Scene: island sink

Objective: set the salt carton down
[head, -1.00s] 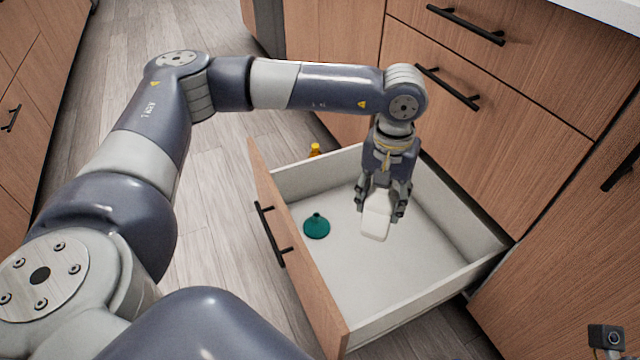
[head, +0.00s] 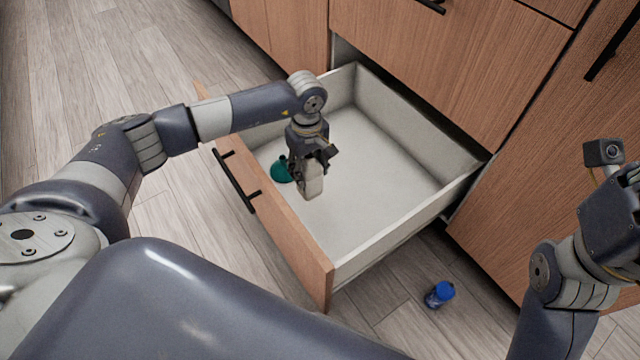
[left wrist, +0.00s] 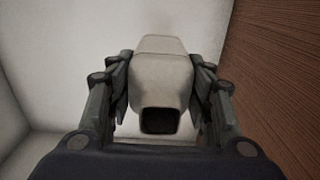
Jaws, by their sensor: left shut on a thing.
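The salt carton (head: 311,184) is a small whitish carton. My left gripper (head: 314,168) is shut on it, inside the outline of the open drawer (head: 405,250). In the left wrist view the carton (left wrist: 158,75) sits between both fingers, with a dark square opening at its near end. Whether its lower end touches the drawer floor (head: 385,170) I cannot tell. My right arm shows at the right edge of the head view, but its fingers are out of the picture.
A teal funnel-shaped thing (head: 281,171) lies in the drawer beside the gripper, partly hidden by it. The drawer's wooden front (head: 300,250) is close to the carton. The drawer floor to the right is clear.

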